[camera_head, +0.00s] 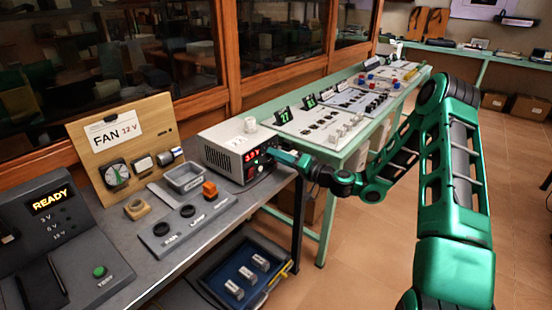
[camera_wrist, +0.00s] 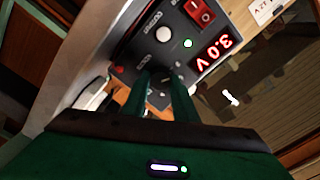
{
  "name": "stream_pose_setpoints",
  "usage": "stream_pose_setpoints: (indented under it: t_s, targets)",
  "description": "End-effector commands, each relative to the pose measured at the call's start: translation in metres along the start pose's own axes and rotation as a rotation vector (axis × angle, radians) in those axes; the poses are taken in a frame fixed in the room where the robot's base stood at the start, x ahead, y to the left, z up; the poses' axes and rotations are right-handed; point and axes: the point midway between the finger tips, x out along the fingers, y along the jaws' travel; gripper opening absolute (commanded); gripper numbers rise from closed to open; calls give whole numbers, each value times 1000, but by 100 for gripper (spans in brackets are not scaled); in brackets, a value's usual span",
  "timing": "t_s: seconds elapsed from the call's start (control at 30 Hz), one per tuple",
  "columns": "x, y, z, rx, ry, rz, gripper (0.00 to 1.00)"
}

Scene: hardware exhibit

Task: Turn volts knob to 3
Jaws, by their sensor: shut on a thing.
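The power supply (camera_head: 225,138) is a pale box with a dark front panel, at the back right end of the grey bench. Its red display (camera_wrist: 215,52) reads 3.0 V in the wrist view. A green light (camera_wrist: 188,44), a red rocker switch (camera_wrist: 205,17) and a white round button (camera_wrist: 164,34) are on the same panel. My gripper (camera_head: 284,157) reaches the panel from the right in the head view. In the wrist view its two green fingers (camera_wrist: 160,80) are closed around the dark volts knob (camera_wrist: 159,98), which is partly hidden between them.
A wooden fan board (camera_head: 165,118) marked 12 V stands left of the supply. A grey tray (camera_head: 186,178), an orange block (camera_head: 209,189) and a dark READY console (camera_head: 60,235) are on the bench. A green table (camera_head: 345,150) with several panels stands behind my arm.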

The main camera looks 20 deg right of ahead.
Motion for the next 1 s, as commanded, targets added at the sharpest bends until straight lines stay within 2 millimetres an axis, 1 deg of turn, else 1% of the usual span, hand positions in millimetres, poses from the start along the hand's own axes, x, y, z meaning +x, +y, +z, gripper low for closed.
stream_pose_setpoints:
  t_s: [0.03,0.2,0.4,0.63,1.0]
  targets:
    - [-1,3,5,-33,-10,6,3]
    - [-1,3,5,-144,-10,7,3]
    - [-1,4,5,-229,-11,7,3]
    - [-1,4,5,-272,-10,7,3]
    - [-1,4,4,-278,-9,8,3]
